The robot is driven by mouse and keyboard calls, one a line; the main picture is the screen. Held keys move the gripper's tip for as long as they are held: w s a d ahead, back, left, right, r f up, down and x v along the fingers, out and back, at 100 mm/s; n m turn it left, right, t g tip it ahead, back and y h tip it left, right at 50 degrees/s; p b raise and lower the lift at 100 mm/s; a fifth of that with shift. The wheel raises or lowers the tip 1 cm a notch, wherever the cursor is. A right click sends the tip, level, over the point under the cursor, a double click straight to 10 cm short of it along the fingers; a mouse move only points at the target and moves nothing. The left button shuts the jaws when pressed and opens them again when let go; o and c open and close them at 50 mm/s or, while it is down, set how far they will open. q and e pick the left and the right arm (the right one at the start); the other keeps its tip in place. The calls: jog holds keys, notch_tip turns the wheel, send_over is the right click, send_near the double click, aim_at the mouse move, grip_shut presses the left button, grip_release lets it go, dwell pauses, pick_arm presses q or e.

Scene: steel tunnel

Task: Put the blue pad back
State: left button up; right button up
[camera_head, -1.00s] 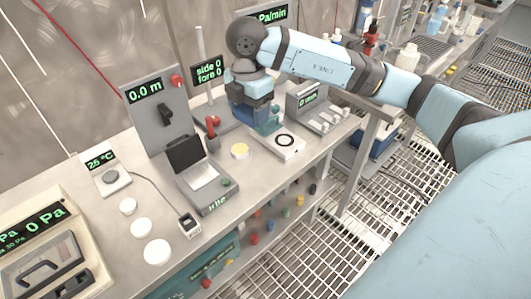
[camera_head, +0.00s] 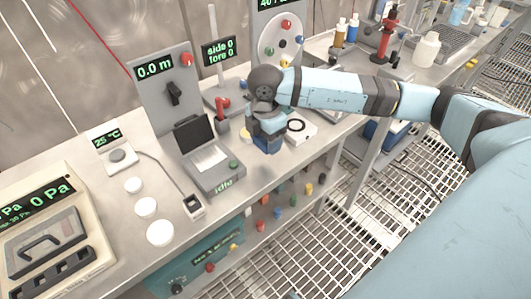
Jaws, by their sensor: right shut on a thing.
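My right gripper (camera_head: 267,138) comes in from the right and points down over the bench, between the grey lidded device and the white device with a black ring. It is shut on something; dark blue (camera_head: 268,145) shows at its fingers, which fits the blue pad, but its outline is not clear. A yellow disc (camera_head: 246,137) lies on the bench just left of the gripper, partly covered by it. My left gripper is not in view.
The lidded device (camera_head: 212,170) reading "idle" stands close left of the gripper. The white ring device (camera_head: 297,128) is close right. Several white discs (camera_head: 146,207) lie on the left. A red-handled post (camera_head: 222,118) stands behind.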

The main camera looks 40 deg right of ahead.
aim_at(265, 160)
notch_tip(265, 160, down, 5)
jog(key=shift+f+b, duration=0.15)
jog(key=shift+b, duration=0.2)
jog(key=shift+f, duration=0.35)
jog(key=o, duration=0.9)
jog(key=shift+c, duration=0.2)
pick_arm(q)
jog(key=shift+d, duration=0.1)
pick_arm(e)
jog(key=shift+r, duration=0.15)
notch_tip(265, 160, up, 12)
jog(key=shift+r+p, duration=0.1)
jog(key=shift+p, duration=0.65)
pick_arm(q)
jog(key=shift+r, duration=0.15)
